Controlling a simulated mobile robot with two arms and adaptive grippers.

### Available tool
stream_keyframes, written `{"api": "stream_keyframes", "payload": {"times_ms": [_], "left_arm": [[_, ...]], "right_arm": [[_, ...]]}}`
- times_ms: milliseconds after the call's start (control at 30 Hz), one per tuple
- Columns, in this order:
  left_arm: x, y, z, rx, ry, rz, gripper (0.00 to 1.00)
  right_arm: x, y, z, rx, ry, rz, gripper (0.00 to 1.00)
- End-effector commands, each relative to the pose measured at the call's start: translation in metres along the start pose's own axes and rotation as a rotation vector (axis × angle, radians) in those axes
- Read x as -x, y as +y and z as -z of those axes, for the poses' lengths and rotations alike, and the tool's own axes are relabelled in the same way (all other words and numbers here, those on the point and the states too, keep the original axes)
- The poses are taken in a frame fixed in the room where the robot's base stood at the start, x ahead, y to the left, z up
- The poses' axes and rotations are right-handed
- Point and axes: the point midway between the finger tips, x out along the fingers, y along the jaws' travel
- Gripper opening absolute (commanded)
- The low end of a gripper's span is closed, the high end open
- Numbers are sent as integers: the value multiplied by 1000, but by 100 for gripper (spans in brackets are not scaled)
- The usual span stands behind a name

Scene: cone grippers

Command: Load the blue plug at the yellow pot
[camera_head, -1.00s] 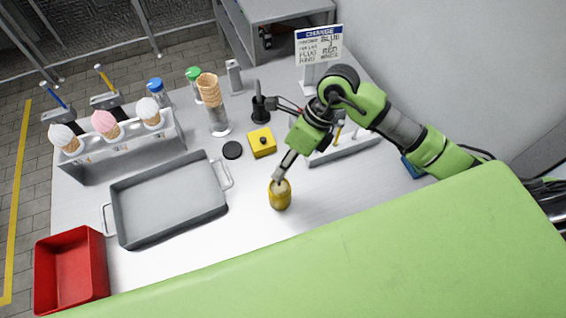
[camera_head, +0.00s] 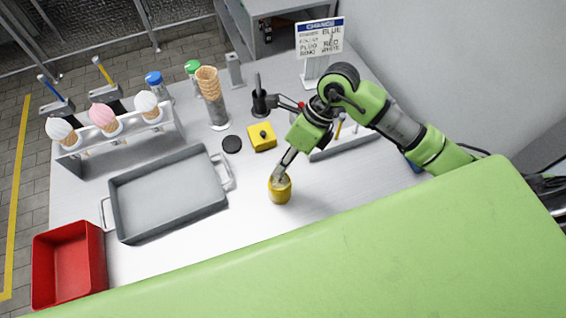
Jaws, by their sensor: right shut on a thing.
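The yellow pot (camera_head: 280,193) stands on the grey table, right of the grey tray. My right gripper (camera_head: 278,178) reaches down from the upper right, with its tip at the pot's mouth. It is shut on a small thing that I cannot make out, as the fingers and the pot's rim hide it. I cannot make out the blue plug. My left gripper is not in view.
The grey tray (camera_head: 117,205) and red bin (camera_head: 37,270) are on the left. A yellow block (camera_head: 262,137), black disc (camera_head: 231,144) and cone stack (camera_head: 210,84) stand behind the pot. A sign (camera_head: 320,38) is at the back. Bare table lies left of the pot.

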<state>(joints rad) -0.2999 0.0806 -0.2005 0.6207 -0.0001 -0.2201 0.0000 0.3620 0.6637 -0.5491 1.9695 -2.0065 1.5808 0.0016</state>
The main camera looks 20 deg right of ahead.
Motion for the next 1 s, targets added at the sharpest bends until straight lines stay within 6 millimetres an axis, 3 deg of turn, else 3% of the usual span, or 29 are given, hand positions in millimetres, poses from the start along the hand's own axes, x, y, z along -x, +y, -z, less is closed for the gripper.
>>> {"api": "stream_keyframes", "payload": {"times_ms": [1000], "left_arm": [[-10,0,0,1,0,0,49]], "right_arm": [[-10,-4,3,0,0,0,5]]}}
